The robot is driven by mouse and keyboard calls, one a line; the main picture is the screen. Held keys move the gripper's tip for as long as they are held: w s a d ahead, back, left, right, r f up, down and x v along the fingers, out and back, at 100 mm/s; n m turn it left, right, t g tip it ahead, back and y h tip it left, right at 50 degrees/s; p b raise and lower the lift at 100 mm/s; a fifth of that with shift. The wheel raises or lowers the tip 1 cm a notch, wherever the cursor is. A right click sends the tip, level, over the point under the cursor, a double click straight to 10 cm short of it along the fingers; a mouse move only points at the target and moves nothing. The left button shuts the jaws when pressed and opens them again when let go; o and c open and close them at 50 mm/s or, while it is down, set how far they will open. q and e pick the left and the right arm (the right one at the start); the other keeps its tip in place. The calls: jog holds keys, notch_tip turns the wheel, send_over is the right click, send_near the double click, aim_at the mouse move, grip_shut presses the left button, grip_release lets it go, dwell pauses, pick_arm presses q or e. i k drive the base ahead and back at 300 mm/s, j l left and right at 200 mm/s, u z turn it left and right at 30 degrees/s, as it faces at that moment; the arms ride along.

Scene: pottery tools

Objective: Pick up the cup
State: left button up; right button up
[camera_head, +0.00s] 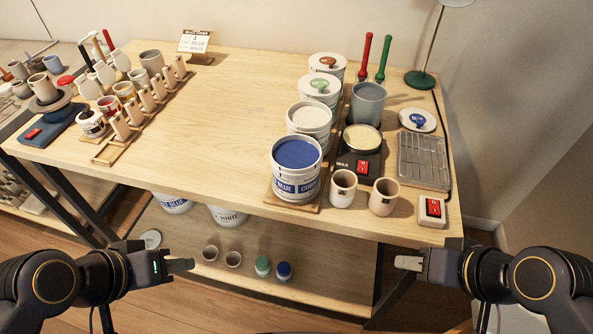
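Two small beige cups stand upright side by side at the front right of the table, one on the left (343,189) and one on the right (383,198). Both look empty, each with a small dark mark on its side. My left gripper (182,265) is in front of the table, low and well to the left of these cups. My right gripper (408,262) is in front of and below the right cup, apart from it. Both grippers are seen from the side, so their finger gaps do not show. Neither touches a cup.
A blue glaze bucket (295,170) stands just left of the cups. A black device with a red switch (362,166) is behind them. A red switch box (432,211) is at the right. Wooden racks (118,148) are at left. The table's middle (220,120) is clear.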

aim_at(343, 183)
jog(key=i+j+z, duration=0.15)
jog(key=j, duration=0.25)
jog(key=i+j+z, duration=0.15)
jog(key=j, duration=0.25)
jog(key=j+z, duration=0.2)
jog(key=j, duration=0.25)
jog(key=i+j+z, duration=0.15)
jog(key=j, duration=0.3)
